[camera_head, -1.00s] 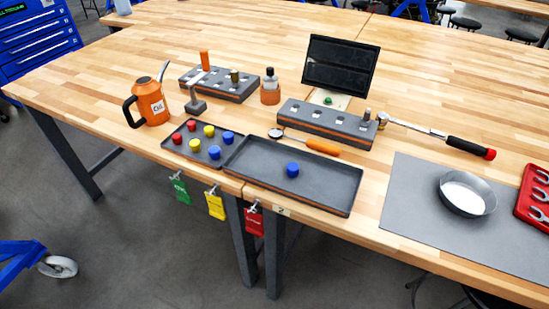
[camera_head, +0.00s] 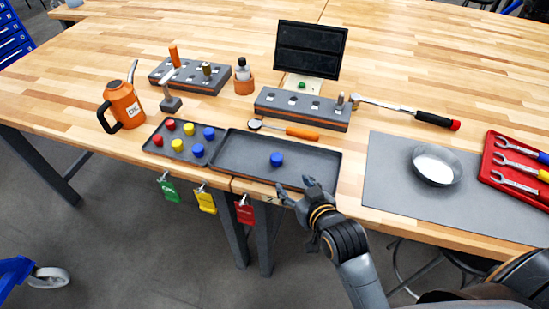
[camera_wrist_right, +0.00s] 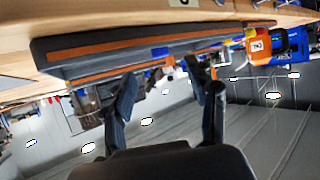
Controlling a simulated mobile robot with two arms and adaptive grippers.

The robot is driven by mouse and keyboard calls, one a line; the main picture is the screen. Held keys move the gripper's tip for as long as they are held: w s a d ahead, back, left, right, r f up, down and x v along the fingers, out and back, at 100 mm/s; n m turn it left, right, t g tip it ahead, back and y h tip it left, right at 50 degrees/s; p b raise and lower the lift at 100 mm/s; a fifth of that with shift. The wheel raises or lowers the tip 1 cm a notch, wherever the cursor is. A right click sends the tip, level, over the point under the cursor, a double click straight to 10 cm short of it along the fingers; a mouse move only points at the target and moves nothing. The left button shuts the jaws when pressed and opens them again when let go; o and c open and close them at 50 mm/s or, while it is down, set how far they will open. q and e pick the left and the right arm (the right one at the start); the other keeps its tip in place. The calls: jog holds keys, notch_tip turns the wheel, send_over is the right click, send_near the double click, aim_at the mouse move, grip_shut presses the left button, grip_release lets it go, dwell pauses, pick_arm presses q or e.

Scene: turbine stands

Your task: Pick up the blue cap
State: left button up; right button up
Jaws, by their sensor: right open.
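A blue cap (camera_head: 277,159) stands alone in the larger dark tray (camera_head: 235,176) near the table's front edge. Two more blue caps, (camera_head: 209,133) and (camera_head: 198,150), are in the smaller tray (camera_head: 151,148) to its left, with red and yellow caps. My right gripper (camera_head: 296,187) is open and empty at the larger tray's front right edge, in front of the lone blue cap and apart from it. My left gripper is not in view.
An orange oil can (camera_head: 123,106) stands left of the trays. Holder blocks (camera_head: 301,110) and a screwdriver-like tool (camera_head: 301,134) lie behind them. A torque wrench (camera_head: 420,114) and a grey mat (camera_head: 388,190) with a round dish (camera_head: 434,166) are at the right.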

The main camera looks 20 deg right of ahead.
aim_at(278, 159)
jog(key=shift+w+r+t, duration=0.3)
jog(key=shift+w+r, duration=0.2)
jog(key=shift+w, duration=0.35)
jog(key=p+x, duration=0.1)
jog(key=x, duration=0.7)
jog(key=shift+w, duration=0.1)
jog(key=shift+w+f+p, duration=0.15)
jog(key=shift+w+p, duration=0.25)
jog(key=shift+w, duration=0.1)
jog(key=p+x, duration=0.1)
jog(key=x, duration=0.3)
jog(key=shift+d+f, duration=0.15)
jog(key=shift+d, duration=0.05)
jog(key=c, duration=0.9)
